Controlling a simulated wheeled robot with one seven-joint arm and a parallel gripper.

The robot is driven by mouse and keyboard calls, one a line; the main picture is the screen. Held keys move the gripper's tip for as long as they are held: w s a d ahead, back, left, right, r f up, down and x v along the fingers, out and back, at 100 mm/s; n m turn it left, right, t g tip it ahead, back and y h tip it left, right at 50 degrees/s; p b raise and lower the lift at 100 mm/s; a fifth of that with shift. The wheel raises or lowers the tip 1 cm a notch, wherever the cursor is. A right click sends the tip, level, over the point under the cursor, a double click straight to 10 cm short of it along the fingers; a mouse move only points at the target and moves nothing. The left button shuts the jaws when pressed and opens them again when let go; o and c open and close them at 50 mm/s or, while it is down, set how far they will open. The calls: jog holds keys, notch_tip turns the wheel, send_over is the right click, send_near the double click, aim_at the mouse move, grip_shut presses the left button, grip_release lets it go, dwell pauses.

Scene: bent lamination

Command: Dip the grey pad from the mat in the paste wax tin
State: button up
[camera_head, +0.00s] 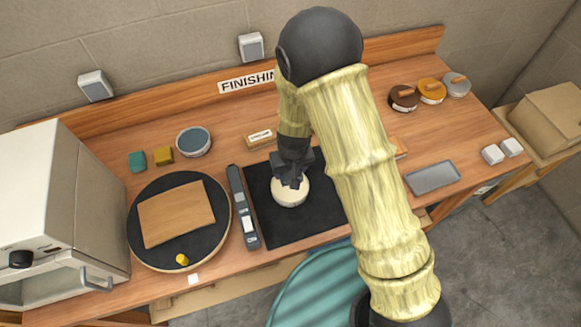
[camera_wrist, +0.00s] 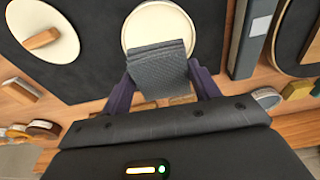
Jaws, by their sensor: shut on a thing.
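My gripper (camera_head: 290,178) is low over the black mat (camera_head: 262,220). In the wrist view its purple fingers (camera_wrist: 164,80) are shut on a dark grey pad (camera_wrist: 160,64). The pad overlaps the near part of a round tin with a cream, wax-like face (camera_wrist: 157,24). I cannot tell whether the pad touches that face. In the head view the tin (camera_head: 290,192) stands on the mat directly below my gripper, partly covered by it. The pad does not show clearly there.
A cream disc with a wooden handle (camera_wrist: 42,38) lies on the mat. A long grey bar (camera_head: 242,207) and a round black board with a wooden sheet (camera_head: 140,242) are left of the mat. A labelled block (camera_head: 260,138) is behind it. A grey tray (camera_head: 433,177) lies to the right.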

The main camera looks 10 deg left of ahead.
jog(key=shift+w+f+b, duration=0.1)
jog(key=shift+f+b, duration=1.95)
jog(key=shift+f, duration=0.35)
jog(key=shift+w+d+f+b, duration=0.1)
jog(key=shift+f+b, duration=0.35)
jog(key=shift+f, duration=0.2)
jog(key=shift+s+a, duration=0.2)
jog(key=shift+s, duration=0.1)
jog(key=shift+w+d, duration=0.1)
jog(key=shift+f+b, duration=0.45)
jog(key=shift+f, duration=0.1)
jog(key=shift+r, duration=0.15)
jog(key=shift+r+p, duration=3.1)
jog(key=shift+r, duration=0.35)
